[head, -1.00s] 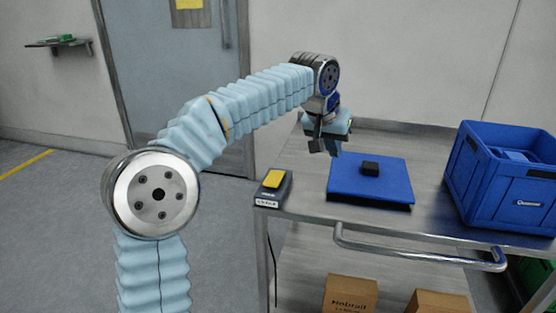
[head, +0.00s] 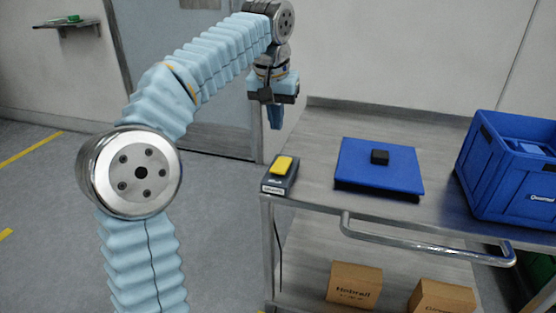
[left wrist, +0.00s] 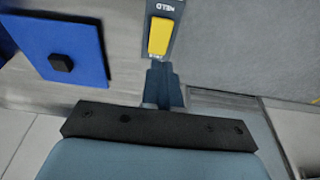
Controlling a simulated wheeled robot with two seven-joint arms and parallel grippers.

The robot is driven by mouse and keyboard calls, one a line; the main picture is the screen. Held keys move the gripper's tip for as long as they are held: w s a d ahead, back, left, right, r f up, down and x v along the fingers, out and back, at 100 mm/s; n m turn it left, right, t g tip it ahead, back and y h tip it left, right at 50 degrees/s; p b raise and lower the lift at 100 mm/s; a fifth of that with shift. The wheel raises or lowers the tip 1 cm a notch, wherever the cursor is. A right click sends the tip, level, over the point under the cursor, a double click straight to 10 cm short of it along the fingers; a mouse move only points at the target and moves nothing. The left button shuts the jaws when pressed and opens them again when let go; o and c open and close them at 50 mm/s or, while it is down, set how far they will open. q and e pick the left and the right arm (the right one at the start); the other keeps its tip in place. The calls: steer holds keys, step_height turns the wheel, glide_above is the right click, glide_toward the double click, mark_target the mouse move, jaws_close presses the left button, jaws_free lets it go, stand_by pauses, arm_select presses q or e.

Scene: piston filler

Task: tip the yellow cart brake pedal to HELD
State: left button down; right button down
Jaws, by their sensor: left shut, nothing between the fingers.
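The yellow brake pedal (head: 282,165) sits on a dark grey base (head: 279,184) at the near left corner of the cart top. In the left wrist view the yellow pedal (left wrist: 159,36) shows near the top, with a HELD label (left wrist: 165,8) at the far end of its base. My left gripper (head: 275,122) points down behind the pedal and above it, shut and empty. In the left wrist view its closed fingertips (left wrist: 163,68) lie just below the pedal in the picture, apart from it as far as I can tell. My right gripper is not in view.
The metal cart top (head: 318,135) also holds a blue mat (head: 360,172) with a small black block (head: 380,157) and a blue crate (head: 500,190) at right. A rail handle (head: 420,250) runs along the front. Cardboard boxes (head: 355,285) stand on the lower shelf.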

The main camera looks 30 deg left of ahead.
arm_select(q)
steer(key=b, duration=0.2)
glide_toward(279, 169)
steer(key=x, duration=0.5)
steer(key=shift+w+a, duration=0.15)
steer(key=shift+w, duration=0.2)
steer(key=shift+f, duration=0.6)
steer(key=b, duration=0.2)
steer(key=f+b, duration=0.1)
steer(key=shift+s+f+t+b, duration=0.3)
steer(key=shift+t+b, duration=0.05)
steer(key=shift+t, duration=0.05)
steer(key=shift+w+r+p, duration=0.1)
steer(key=shift+r+p, duration=0.25)
steer(key=shift+p, duration=0.05)
steer(key=shift+r, duration=0.15)
